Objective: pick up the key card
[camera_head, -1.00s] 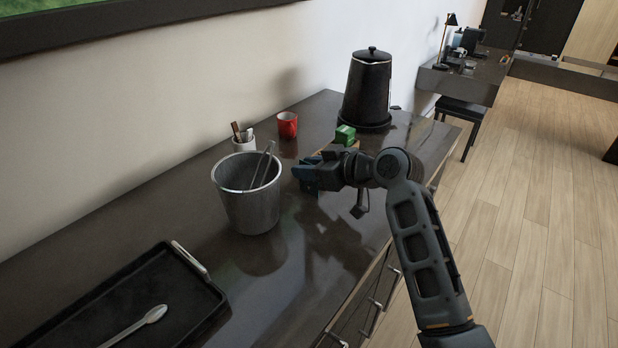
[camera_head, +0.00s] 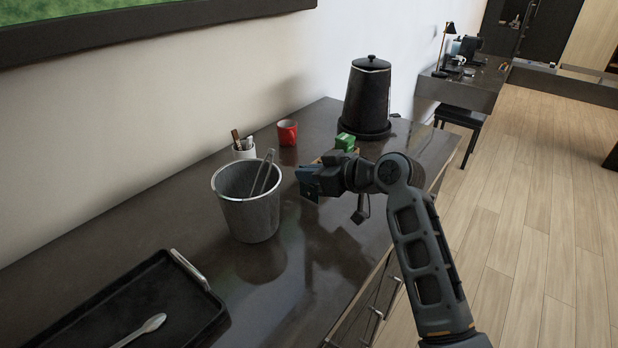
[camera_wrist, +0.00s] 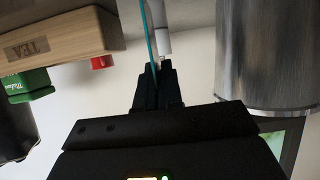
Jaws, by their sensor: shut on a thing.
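The key card (camera_wrist: 151,42) shows as a thin teal edge in the wrist view, upright between my fingertips. My gripper (camera_wrist: 155,70) is shut on it. In the head view my gripper (camera_head: 318,180) is held over the dark counter, just right of the metal bucket, and the card (camera_head: 309,191) is a small dark teal patch at its fingers. The card appears clear of the counter, but the height is hard to judge. Most of its face is hidden or edge-on.
The metal bucket (camera_head: 250,215) with tongs stands close left of my gripper. Behind are a red mug (camera_head: 288,132), a cup of utensils (camera_head: 244,151), a green packet (camera_head: 345,142) by a wooden tea box (camera_wrist: 60,42), and a black ice bucket (camera_head: 367,98). A black tray (camera_head: 145,295) lies front left.

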